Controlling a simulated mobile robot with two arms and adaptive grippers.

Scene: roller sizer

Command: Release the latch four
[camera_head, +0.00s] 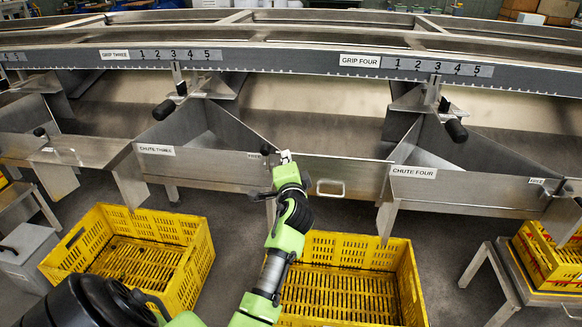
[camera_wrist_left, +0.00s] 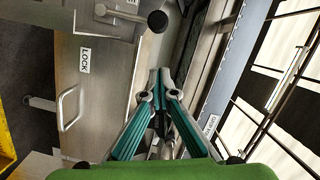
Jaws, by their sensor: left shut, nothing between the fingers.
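My left gripper (camera_head: 286,157) is raised in front of the chute fronts, with its fingers shut and empty. In the left wrist view its fingers (camera_wrist_left: 160,76) meet near the middle. A latch with a black round knob (camera_head: 267,150) stands just left of the gripper, beside a FREE label (camera_head: 255,155). The knob also shows in the left wrist view (camera_wrist_left: 157,21), apart from the fingertips. A LOCK label (camera_wrist_left: 84,60) is on the neighbouring panel. I cannot tell whether this latch is number four. The CHUTE FOUR label (camera_head: 414,172) is further right. My right gripper is not in view.
A gate panel with a metal handle (camera_head: 330,187) lies just right of the gripper. A black-handled lever (camera_head: 455,130) hangs below GRIP FOUR, another (camera_head: 165,109) below GRIP THREE. Yellow crates (camera_head: 190,243) (camera_head: 412,285) stand on the floor below.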

